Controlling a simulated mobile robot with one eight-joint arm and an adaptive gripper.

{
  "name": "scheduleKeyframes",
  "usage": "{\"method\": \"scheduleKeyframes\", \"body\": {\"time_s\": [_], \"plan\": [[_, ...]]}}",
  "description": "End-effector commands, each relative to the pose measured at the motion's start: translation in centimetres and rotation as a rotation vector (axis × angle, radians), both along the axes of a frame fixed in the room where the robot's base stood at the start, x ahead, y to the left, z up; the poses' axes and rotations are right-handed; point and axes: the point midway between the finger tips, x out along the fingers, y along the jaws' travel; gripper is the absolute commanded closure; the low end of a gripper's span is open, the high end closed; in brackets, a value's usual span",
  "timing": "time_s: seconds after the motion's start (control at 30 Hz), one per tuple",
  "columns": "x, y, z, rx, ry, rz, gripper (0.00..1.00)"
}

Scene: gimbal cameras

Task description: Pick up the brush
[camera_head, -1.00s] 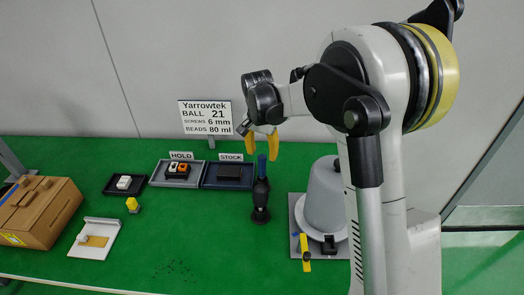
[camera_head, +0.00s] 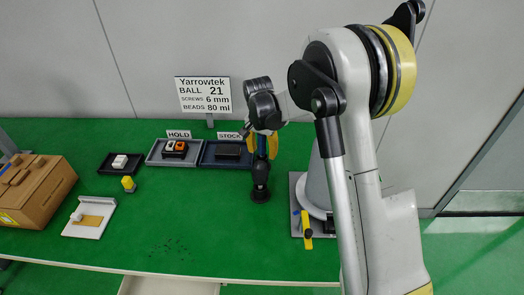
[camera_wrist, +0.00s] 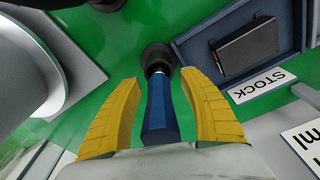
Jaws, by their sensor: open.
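The brush, with a blue handle, stands upright on the table in a black flared body, which may be a stand (camera_head: 260,180). In the wrist view the brush's blue handle (camera_wrist: 160,108) lies between the two yellow fingers of my gripper (camera_wrist: 159,77), with a gap on each side. My gripper (camera_head: 265,146) is open and points down around the handle in the head view. The fingers partly hide the handle there. Whether the black part belongs to the brush is not clear.
A blue-grey STOCK tray (camera_head: 212,160) with a dark block stands just left of the brush. A HOLD tray (camera_head: 152,158) and a sign (camera_head: 204,95) are near. A grey cone-like thing (camera_head: 318,180) on a plate stands to the right.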

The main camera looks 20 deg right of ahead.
Motion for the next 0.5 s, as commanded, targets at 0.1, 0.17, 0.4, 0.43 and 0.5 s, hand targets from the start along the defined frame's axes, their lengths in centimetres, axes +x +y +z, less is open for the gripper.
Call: {"method": "scheduleKeyframes", "body": {"time_s": [0.1,0.17,0.4,0.43,0.5], "plan": [[-0.01,0.00,0.14,0.000,0.000,0.000,0.51],[-0.01,0.01,0.15,0.000,0.000,0.000,0.70],[-0.01,0.01,0.15,0.000,0.000,0.000,1.00],[-0.01,0.01,0.15,0.000,0.000,0.000,1.00],[-0.01,0.01,0.16,0.000,0.000,0.000,1.00]]}}
